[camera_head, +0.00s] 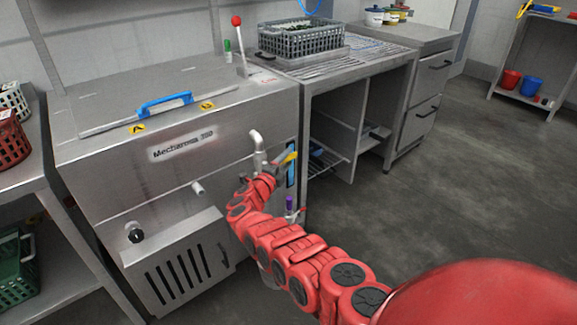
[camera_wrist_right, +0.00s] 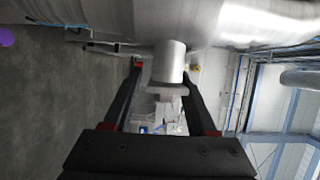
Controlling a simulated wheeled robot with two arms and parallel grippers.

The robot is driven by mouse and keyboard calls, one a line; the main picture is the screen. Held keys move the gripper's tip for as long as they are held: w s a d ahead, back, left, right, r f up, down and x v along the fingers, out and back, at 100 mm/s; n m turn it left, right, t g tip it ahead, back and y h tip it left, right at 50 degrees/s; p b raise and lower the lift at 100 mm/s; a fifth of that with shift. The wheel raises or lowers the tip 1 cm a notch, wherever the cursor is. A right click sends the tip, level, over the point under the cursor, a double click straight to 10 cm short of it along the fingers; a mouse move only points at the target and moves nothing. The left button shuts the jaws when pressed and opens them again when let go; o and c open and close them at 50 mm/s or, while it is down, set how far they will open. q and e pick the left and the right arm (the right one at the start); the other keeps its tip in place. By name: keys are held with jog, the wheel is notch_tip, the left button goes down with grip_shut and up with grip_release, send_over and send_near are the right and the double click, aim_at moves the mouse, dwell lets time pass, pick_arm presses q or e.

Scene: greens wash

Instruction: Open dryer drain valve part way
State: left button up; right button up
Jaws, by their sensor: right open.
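The steel machine (camera_head: 110,175) has a bent pipe (camera_head: 257,140) on its front right side. A yellow lever (camera_head: 284,158) sits beside that pipe, and a small valve with a purple handle (camera_head: 290,203) is lower down. I cannot tell from labels which one is the drain valve. My right gripper (camera_head: 268,178) is close to the pipe, its fingers largely hidden by my red arm. In the right wrist view the gripper (camera_wrist_right: 162,75) is open, with a short grey cylinder (camera_wrist_right: 168,62) showing between its fingers; contact cannot be told. My left gripper is not in view.
A blue handle (camera_head: 165,103) is on the machine's lid, and a red-knobbed lever (camera_head: 237,21) stands behind. A grey basket (camera_head: 302,40) sits on the rack table to the right. A purple thing (camera_wrist_right: 5,37) shows at the wrist view's edge. The floor at right is clear.

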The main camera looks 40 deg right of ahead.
jog(key=shift+b+x, duration=0.4)
jog(key=shift+x, duration=0.5)
grip_shut()
dwell(0.9)
